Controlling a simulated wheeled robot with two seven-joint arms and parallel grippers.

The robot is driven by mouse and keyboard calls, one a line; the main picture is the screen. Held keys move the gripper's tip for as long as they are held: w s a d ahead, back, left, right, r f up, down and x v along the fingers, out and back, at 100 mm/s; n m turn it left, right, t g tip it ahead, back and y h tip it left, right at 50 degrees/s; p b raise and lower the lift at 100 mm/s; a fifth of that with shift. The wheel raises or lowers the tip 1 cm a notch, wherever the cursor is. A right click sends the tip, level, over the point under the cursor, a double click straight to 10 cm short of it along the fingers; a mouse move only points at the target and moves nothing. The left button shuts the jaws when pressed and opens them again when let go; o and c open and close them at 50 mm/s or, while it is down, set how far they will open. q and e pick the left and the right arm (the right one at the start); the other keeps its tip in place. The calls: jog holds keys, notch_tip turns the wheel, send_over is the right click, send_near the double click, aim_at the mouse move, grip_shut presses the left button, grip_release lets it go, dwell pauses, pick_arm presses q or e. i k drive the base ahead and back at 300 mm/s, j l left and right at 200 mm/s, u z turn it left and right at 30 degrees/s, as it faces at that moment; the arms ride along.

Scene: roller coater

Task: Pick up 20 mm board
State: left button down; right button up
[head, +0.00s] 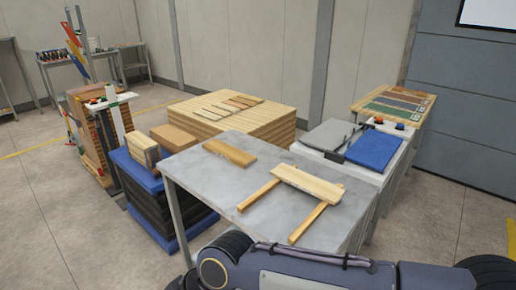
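A light wooden board (307,184) lies across two thin wooden strips (259,195) on the right half of the grey table (205,190). A darker wooden board (229,152) lies flat near the table's back left edge. Several thin boards (226,106) lie side by side on a large light-wood stack (272,125) behind the table. No thickness can be read on any board, so I cannot tell which is the 20 mm one. Neither gripper shows; my arm links cross the bottom right, in front of the table.
A machine with a blue pad (374,149) and grey pad (330,135) stands right of the table. A blue-topped black stack (165,205) carrying wooden blocks (174,137) stands left. Behind right is a table with colored strips (395,106). Floor at lower left is clear.

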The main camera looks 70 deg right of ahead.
aim_at(242, 159)
jog(key=i+l+z, duration=0.1)
jog(key=i+z, duration=0.2)
jog(key=i, duration=0.45)
jog(key=i+j+z, duration=0.1)
jog(key=i+z, duration=0.25)
jog(key=i, duration=0.45)
jog(key=i+z, duration=0.5)
jog(key=i+j+z, duration=0.1)
jog(key=i+z, duration=1.1)
jog(key=z, duration=0.25)
